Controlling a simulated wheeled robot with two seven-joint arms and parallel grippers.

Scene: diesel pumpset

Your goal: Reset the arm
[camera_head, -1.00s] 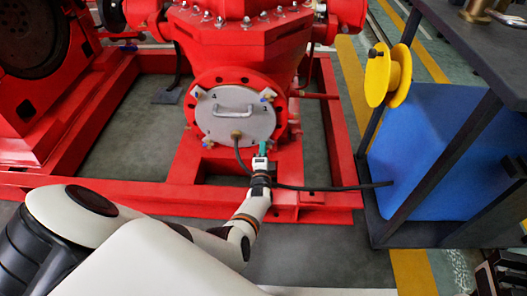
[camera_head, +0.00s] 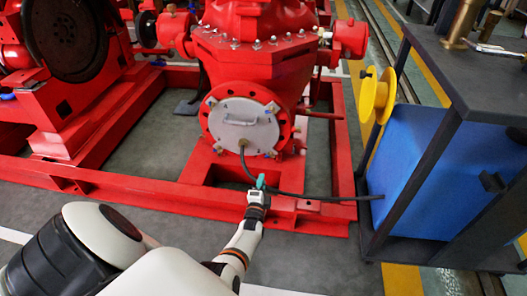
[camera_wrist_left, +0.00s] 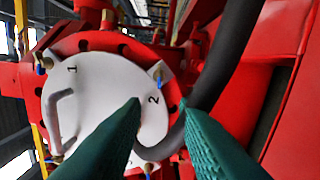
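My left gripper (camera_head: 260,182) is in front of the red pump's round grey cover plate (camera_head: 243,126), low and near the red base frame. In the left wrist view its two green fingers (camera_wrist_left: 160,104) are apart with nothing clamped between them. The plate, with a handle and numbers, shows beyond them (camera_wrist_left: 105,95). A dark hose (camera_head: 320,197) runs from the plate past the gripper to the blue tank; it passes behind the fingertips in the wrist view (camera_wrist_left: 222,60).
The blue tank (camera_head: 405,150) stands in a dark metal rack (camera_head: 480,85) at the right, with a yellow reel (camera_head: 375,97) beside it. The red base frame (camera_head: 120,200) crosses in front of the pump. Grey floor (camera_head: 315,255) is clear in front of the frame.

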